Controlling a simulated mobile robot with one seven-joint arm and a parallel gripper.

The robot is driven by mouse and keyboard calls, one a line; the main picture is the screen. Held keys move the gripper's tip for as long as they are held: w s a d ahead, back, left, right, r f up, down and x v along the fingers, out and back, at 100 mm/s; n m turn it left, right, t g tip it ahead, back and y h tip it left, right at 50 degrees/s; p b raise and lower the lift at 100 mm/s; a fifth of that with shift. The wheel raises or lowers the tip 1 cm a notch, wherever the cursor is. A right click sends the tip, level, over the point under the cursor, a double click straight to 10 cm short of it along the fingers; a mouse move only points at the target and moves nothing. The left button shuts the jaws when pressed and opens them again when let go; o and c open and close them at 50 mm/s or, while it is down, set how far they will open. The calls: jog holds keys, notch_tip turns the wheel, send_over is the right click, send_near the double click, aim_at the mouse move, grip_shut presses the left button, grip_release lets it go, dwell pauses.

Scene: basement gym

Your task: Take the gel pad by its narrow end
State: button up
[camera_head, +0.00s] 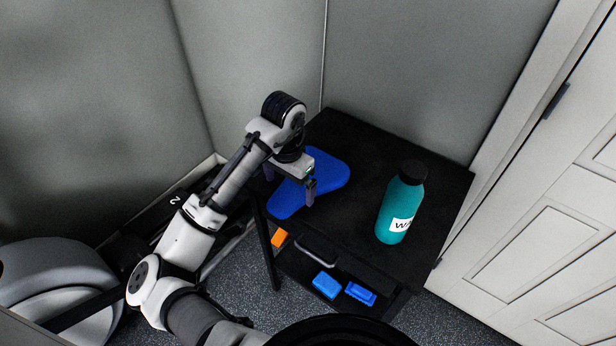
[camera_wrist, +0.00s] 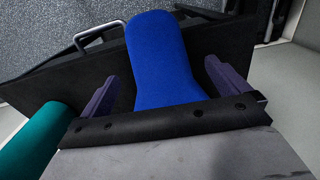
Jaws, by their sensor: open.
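The blue gel pad (camera_head: 328,170) lies flat on the black table (camera_head: 345,231). In the head view its wider end points to the back right and its narrower end to the front left. My gripper (camera_head: 290,187) is above the pad, its two fingers spread. In the wrist view the pad (camera_wrist: 160,62) shows between the two purple fingers of my gripper (camera_wrist: 163,85), with a gap on each side. The narrower part of the pad extends beyond the fingertips. The near part of the pad is hidden by the gripper body.
A teal bottle (camera_head: 395,215) with a black cap stands upright on the table's right side. It also shows at the left in the wrist view (camera_wrist: 35,140). Blue items (camera_head: 327,284) and an orange item (camera_head: 279,238) lie on a lower shelf. Grey walls stand behind the table.

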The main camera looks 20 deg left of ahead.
aim_at(290, 193)
jog(key=shift+f, duration=1.5)
jog(key=c, duration=0.7)
jog(key=shift+c, duration=0.2)
